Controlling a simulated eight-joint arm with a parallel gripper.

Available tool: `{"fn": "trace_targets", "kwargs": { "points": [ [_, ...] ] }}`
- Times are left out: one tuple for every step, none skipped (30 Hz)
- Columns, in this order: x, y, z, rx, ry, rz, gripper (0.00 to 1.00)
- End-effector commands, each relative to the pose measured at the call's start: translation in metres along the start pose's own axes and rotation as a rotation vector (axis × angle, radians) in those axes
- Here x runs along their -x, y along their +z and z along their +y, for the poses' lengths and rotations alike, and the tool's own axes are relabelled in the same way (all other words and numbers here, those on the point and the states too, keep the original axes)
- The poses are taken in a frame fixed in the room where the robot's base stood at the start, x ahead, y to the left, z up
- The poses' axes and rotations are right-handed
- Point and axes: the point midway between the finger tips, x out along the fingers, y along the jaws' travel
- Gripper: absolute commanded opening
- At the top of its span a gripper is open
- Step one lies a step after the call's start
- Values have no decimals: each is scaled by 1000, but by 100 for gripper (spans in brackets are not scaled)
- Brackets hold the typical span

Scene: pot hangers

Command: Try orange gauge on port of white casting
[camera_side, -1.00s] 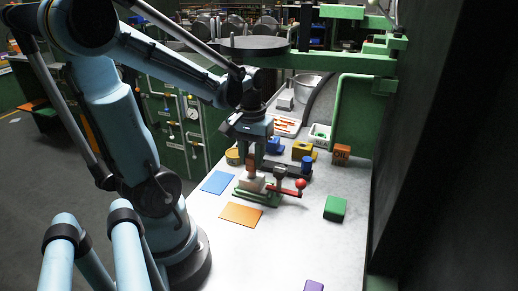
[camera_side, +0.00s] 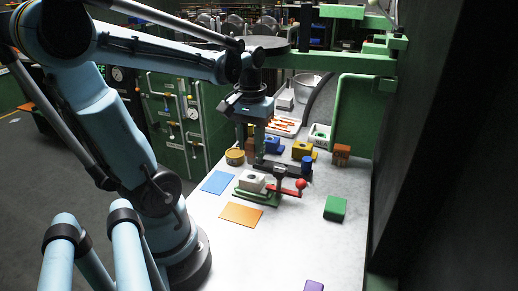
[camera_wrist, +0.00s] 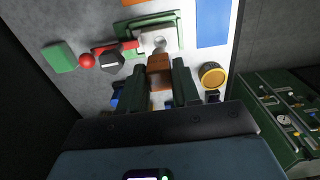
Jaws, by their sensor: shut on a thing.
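The white casting (camera_side: 252,182) sits in a green fixture (camera_side: 262,196) on the pale table, with a round port in its top. It also shows in the wrist view (camera_wrist: 172,40). My gripper (camera_side: 255,148) is raised above and behind the casting, clear of it. In the wrist view my gripper (camera_wrist: 160,67) is shut on an orange-brown block, the orange gauge (camera_wrist: 160,76). The gauge is apart from the port; its lower end is hard to make out in the side view.
A clamp lever with a red ball (camera_side: 300,183) stands beside the casting. A yellow cylinder (camera_side: 235,156), blue block (camera_side: 273,145) and yellow block (camera_side: 302,150) stand behind. A blue mat (camera_side: 217,182), orange mat (camera_side: 241,214) and green block (camera_side: 335,208) lie around.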

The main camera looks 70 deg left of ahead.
Motion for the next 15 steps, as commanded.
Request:
{"fn": "trace_targets", "kwargs": {
  "points": [
    [2, 0, 0, 0, 0, 0, 0],
    [4, 0, 0, 0, 0, 0, 0],
    [6, 0, 0, 0, 0, 0, 0],
    [7, 0, 0, 0, 0, 0, 0],
    [8, 0, 0, 0, 0, 0, 0],
    [10, 0, 0, 0, 0, 0, 0],
    [12, 0, 0, 0, 0, 0, 0],
    [13, 0, 0, 0, 0, 0, 0],
    [15, 0, 0, 0, 0, 0, 0],
    [16, 0, 0, 0, 0, 0, 0],
    [17, 0, 0, 0, 0, 0, 0],
    [19, 0, 0, 0, 0, 0, 0],
    [20, 0, 0, 0, 0, 0, 0],
    [21, 0, 0, 0, 0, 0, 0],
    [22, 0, 0, 0, 0, 0, 0]
  ]
}}
